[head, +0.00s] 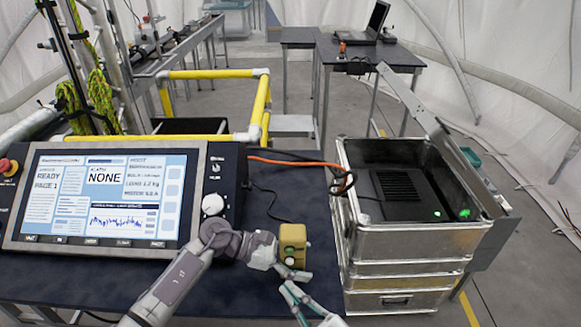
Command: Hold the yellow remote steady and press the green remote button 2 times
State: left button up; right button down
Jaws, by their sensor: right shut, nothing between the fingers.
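The yellow remote (293,240) is held upright above the dark table, right of the control panel. My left gripper (283,259) is at the remote's lower left side and appears shut on it. A small round detail shows low on the remote's face, but it is too small to tell whether it is the green button. My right gripper (288,289) is just below the remote, its teal fingers shut and empty, pointing up and left. A small gap seems to lie between its fingertips and the remote; I cannot tell if they touch.
A control panel with a lit screen (110,195) stands on the dark table (262,205) at left. An open metal case (405,245) holding a black device (405,193) stands at right. An orange cable (290,162) runs behind the remote. Yellow rails (212,74) stand behind.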

pick_arm(q)
jog(key=shift+o, duration=0.9)
jog(key=shift+f, duration=0.1)
jog(key=shift+a, duration=0.1)
